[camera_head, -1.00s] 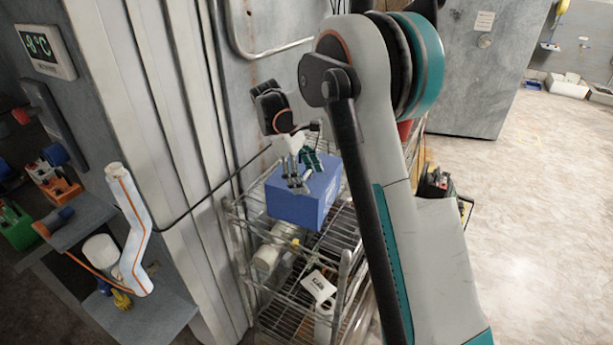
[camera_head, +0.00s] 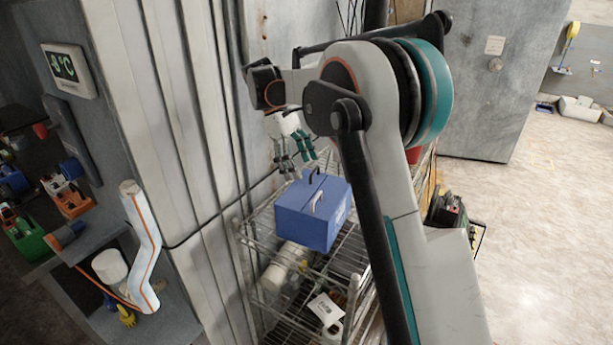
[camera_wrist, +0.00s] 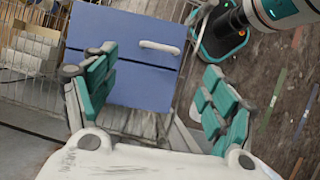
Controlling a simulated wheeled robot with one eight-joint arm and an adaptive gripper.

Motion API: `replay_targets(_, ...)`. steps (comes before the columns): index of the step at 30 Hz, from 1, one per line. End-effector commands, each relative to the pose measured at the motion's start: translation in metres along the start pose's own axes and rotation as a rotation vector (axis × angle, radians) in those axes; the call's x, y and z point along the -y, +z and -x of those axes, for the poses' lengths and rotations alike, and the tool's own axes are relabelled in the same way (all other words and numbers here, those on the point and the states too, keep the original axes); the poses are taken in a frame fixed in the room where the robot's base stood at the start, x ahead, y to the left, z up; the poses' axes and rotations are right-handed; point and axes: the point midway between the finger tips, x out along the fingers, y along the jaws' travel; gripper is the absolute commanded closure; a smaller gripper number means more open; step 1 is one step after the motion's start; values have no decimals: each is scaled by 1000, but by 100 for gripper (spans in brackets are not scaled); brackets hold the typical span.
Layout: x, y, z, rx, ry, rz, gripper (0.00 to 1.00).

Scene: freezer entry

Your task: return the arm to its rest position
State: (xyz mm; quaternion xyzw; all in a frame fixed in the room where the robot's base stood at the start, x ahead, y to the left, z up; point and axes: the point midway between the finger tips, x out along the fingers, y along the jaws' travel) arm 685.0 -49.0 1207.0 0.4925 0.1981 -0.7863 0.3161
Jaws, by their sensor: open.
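My gripper (camera_head: 297,160) is open and empty, above and a little to the left of a blue box (camera_head: 312,212). The box has a light handle on top and sits on the top shelf of a wire rack. In the wrist view my gripper's green-padded fingers (camera_wrist: 160,105) are spread wide, with the blue box (camera_wrist: 125,60) and its white handle beyond them. Nothing is between the fingers. My arm is bent, with its elbow raised at the middle of the head view, and it hides part of the rack.
The wire rack (camera_head: 352,290) holds rolls and packets on lower shelves. A ribbed wall panel and a temperature display (camera_head: 70,68) stand at left. A white bent pipe (camera_head: 143,240) and bins (camera_head: 30,235) are at lower left. The floor at right (camera_head: 540,220) is open.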

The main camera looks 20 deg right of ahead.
Motion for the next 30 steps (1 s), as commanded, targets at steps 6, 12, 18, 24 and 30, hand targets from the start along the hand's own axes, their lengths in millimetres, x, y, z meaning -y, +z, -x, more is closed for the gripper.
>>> replay_targets(6, 0, 0, 6, 0, 0, 0, 23)
replay_targets(12, 0, 0, 6, 0, 0, 0, 23)
replay_targets(18, 1, 2, 7, -4, 2, -3, 23)
replay_targets(24, 17, 20, 11, -70, 32, -55, 23)
replay_targets(30, 47, 50, 13, -194, 77, -155, 23)
